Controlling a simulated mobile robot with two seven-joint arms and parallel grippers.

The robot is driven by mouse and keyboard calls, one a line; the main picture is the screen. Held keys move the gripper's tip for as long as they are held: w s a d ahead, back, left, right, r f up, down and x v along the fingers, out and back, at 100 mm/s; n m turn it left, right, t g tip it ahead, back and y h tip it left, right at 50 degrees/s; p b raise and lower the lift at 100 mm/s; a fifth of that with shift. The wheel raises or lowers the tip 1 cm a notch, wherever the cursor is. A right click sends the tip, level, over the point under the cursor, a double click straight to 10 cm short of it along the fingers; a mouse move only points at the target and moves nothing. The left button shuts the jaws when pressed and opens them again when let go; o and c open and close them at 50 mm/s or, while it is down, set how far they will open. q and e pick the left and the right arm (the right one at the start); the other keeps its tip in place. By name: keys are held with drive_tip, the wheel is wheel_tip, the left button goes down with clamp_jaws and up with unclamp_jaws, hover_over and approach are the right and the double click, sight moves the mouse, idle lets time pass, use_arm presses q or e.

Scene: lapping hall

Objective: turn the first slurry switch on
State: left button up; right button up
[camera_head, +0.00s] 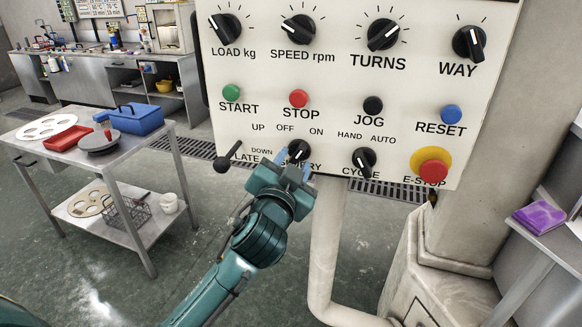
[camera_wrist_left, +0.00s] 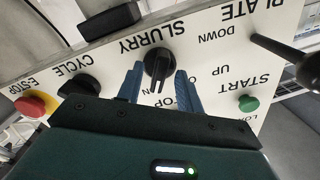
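The SLURRY switch (camera_head: 299,149) is a round black knob with a raised grip on the lower middle of the white control panel, below the OFF and ON labels. My left gripper (camera_head: 294,166) is at it, covering part of its label in the head view. In the left wrist view, my blue fingers (camera_wrist_left: 160,84) are apart, one on each side of the knob (camera_wrist_left: 158,62), with small gaps showing. That view is upside down to the panel; the grip runs up the panel toward the labels, which my fingers partly hide. I cannot tell whether it points at OFF or ON. My right gripper is not seen.
The CYCLE switch (camera_head: 364,161) and the yellow-ringed red E-STOP (camera_head: 432,167) are to the right. The black-balled PLATE lever (camera_head: 222,163) sticks out at left. A pale pipe (camera_head: 328,240) runs below the panel. A metal table (camera_head: 150,160) stands left.

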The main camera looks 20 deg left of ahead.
use_arm(q)
drive_tip(key=s+b, duration=0.1)
drive_tip(key=s, duration=1.2)
drive_tip(key=shift+d, duration=0.4)
